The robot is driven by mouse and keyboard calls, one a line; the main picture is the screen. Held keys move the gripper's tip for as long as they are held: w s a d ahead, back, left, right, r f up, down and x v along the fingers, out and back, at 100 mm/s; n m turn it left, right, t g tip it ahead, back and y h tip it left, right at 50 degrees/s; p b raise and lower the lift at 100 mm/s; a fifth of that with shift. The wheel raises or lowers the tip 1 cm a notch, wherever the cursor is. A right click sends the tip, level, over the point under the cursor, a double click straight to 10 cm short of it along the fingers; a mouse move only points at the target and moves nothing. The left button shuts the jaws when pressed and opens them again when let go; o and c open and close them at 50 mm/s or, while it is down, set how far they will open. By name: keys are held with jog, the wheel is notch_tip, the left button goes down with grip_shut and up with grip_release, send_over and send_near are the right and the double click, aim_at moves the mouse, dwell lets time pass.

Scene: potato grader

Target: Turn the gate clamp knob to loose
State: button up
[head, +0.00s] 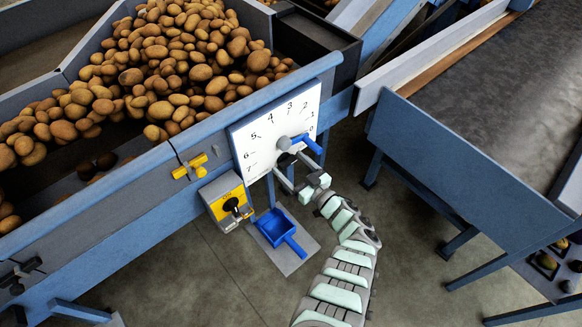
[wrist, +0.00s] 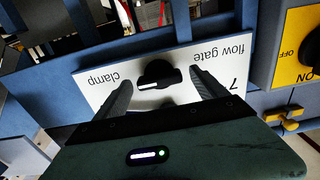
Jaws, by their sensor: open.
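The gate clamp knob (wrist: 160,75) is a black round knob with a bar grip and a white line pointing left in the wrist view. It sits on the white flow gate plate (wrist: 95,88), beside the upside-down word "clamp". No loose or tight marks are readable. My gripper (wrist: 162,78) is open, with one finger on each side of the knob; I cannot tell whether they touch it. In the head view my gripper (head: 290,170) is at the lower edge of the numbered plate (head: 255,140) and mostly hides the knob.
A blue lever (head: 312,145) on a grey hub sits just above my gripper. A yellow switch box (head: 226,197) is left of the plate, with a blue scoop (head: 278,228) below. Potatoes (head: 190,60) fill the hopper. A dark conveyor (head: 490,70) stands right; floor lies between.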

jog(key=c, duration=1.4)
